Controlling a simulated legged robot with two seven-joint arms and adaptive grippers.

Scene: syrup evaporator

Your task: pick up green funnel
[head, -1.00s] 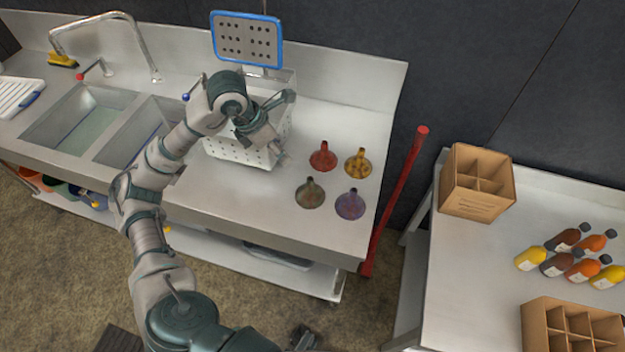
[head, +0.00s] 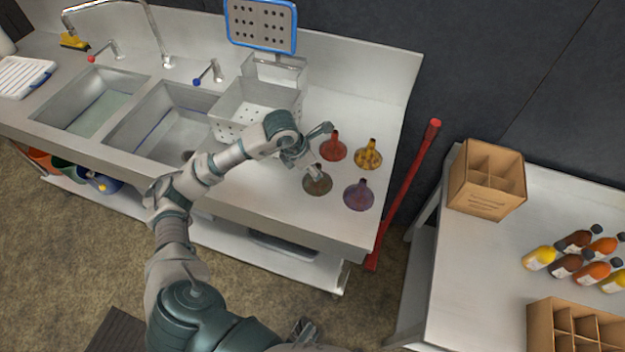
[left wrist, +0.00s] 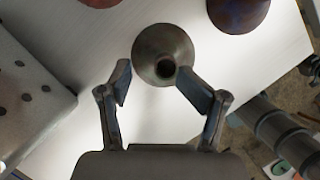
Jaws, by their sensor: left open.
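The green funnel (head: 317,181) is a dull olive one, standing spout up on the steel counter (head: 290,205). It is the front left one of a group of funnels. My left gripper (head: 318,152) is open and empty just above and behind it, partly covering it in the head view. In the left wrist view, the funnel (left wrist: 160,45) lies just beyond and between the two spread fingertips of my left gripper (left wrist: 158,88). No contact shows.
Red (head: 333,148), yellow (head: 368,155) and purple (head: 358,195) funnels stand close by. A red pole (head: 405,190) leans at the counter's right end. A second table (head: 465,260) holds boxes and bottles.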

